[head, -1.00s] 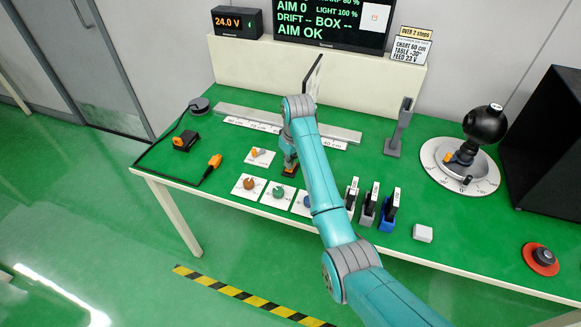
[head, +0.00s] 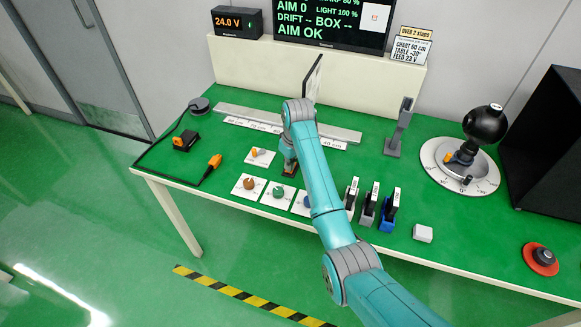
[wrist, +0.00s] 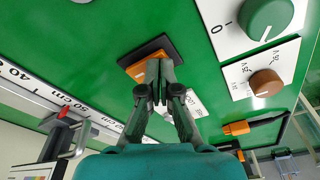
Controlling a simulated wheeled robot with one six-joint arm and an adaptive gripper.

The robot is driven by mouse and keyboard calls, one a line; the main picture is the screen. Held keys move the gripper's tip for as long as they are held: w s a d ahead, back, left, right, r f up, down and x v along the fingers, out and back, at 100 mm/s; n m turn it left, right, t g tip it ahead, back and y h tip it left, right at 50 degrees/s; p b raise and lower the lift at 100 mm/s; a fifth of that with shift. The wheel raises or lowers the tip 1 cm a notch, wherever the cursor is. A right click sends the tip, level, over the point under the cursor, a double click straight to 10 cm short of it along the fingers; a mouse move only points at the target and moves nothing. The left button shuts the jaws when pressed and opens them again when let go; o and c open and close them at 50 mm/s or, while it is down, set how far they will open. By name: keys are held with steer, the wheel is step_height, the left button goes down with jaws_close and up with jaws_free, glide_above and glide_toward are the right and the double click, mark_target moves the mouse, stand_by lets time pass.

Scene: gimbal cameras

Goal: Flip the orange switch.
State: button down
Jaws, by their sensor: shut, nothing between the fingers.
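The orange switch (wrist: 137,70) is a rocker in a dark frame, and it lies in the middle of the wrist view. My gripper (wrist: 160,64) is shut with nothing held. Its fingertips are over the switch and cover part of the orange face. I cannot tell for sure whether they touch it. In the head view my gripper (head: 289,166) points down at the switch (head: 291,173), which is mostly hidden behind it.
Dial plates with a brown knob (head: 248,184) and a green knob (head: 279,191) lie at the front left. A ruled rail (head: 240,114) runs behind. Several labelled blocks (head: 370,203) stand to the right. A black ball (head: 485,125) stands far right.

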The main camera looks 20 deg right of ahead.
steer(key=shift+r, duration=3.45)
